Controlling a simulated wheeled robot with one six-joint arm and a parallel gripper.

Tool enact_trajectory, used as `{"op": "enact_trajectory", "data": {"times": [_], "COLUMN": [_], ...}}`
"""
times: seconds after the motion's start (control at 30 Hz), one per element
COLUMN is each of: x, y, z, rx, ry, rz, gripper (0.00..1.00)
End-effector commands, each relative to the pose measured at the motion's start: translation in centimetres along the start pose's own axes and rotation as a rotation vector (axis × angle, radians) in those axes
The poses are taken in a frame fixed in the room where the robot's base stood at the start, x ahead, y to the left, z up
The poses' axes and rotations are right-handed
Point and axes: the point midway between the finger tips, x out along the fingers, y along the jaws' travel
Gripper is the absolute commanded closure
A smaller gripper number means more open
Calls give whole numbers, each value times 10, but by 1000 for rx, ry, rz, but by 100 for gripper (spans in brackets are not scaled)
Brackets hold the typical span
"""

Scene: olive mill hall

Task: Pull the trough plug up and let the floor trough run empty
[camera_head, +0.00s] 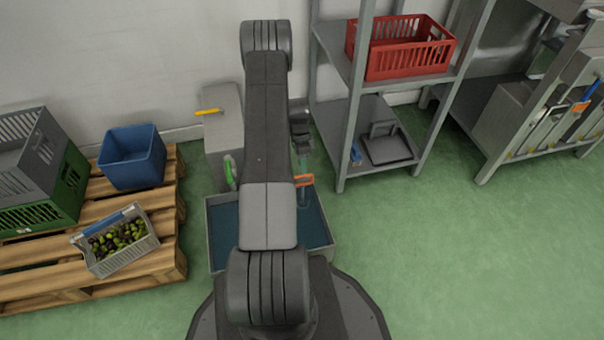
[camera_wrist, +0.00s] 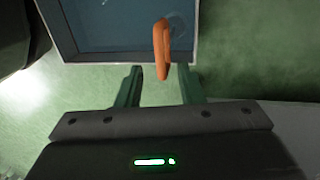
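The floor trough (camera_head: 327,246) is a grey-rimmed basin holding dark blue water, partly hidden behind my arm; its rim also shows in the wrist view (camera_wrist: 100,58). The plug's orange handle (camera_head: 304,180) stands near the trough's far right side. In the wrist view the orange handle (camera_wrist: 162,45) reaches between my fingertips, with a faint round shape in the water beside it. My gripper (camera_wrist: 160,72) is open, its two green fingers apart with gaps on both sides of the handle. I cannot tell whether either finger touches it.
A grey block with a yellow lever (camera_head: 209,112) and a green handle (camera_head: 230,171) stands behind the trough. A pallet (camera_head: 160,262) with crates, a blue bin (camera_head: 132,157) and olives is at left. A shelf (camera_head: 341,160) with a red crate (camera_head: 408,60) is at right. Front-right floor is clear.

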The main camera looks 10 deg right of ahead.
Motion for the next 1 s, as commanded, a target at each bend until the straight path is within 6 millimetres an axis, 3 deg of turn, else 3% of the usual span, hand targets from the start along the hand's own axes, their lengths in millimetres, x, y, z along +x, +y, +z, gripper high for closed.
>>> {"op": "enact_trajectory", "data": {"times": [0.03,0.2,0.6,0.63,0.8,1.0], "x": [13,32,39,39,39,38], "y": [0,0,0,0,0,0], "z": [0,0,0,0,0,0], "rx": [0,0,0,0,0,0], "ry": [0,0,0,0,0,0], "rz": [1,0,-1,0,0,0], "gripper": [66,66,66,68,100,100]}}
